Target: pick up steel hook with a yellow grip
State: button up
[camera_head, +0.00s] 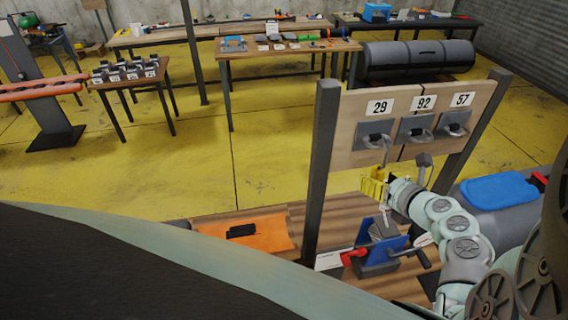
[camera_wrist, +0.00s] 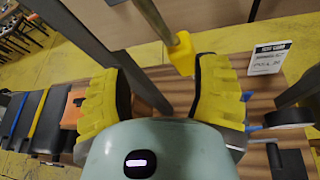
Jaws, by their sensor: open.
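The steel hook's yellow grip (camera_wrist: 182,54) hangs at the end of a grey metal shaft in the wrist view. In the head view its shaft (camera_head: 386,158) seems to hang below the plate marked 29, with its lower end hard to make out near my yellow fingers. My gripper (camera_head: 374,187) is below the board. In the wrist view my gripper (camera_wrist: 160,65) is open and empty, its fingers spread wide. The yellow grip is just beyond the fingertips, closer to the right finger; I cannot tell whether they touch.
The wooden board (camera_head: 354,108) with plates 29, 92 and 57 stands between dark posts (camera_head: 322,170). Another grey tool (camera_head: 424,161) hangs right of my gripper. A printed card (camera_wrist: 269,59) is at right.

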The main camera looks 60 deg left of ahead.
jog(key=shift+a+f+p, duration=0.15)
jog(key=shift+a+p, duration=0.25)
jog(key=shift+a, duration=0.3)
jog(key=shift+a+f+p, duration=0.15)
jog(key=shift+a+p, duration=0.2)
jog(key=shift+a, duration=0.35)
jog(key=shift+x, duration=1.25)
jog(key=shift+s+f, duration=0.1)
jog(key=shift+f, duration=0.05)
jog(key=shift+d, duration=0.1)
grip_shut()
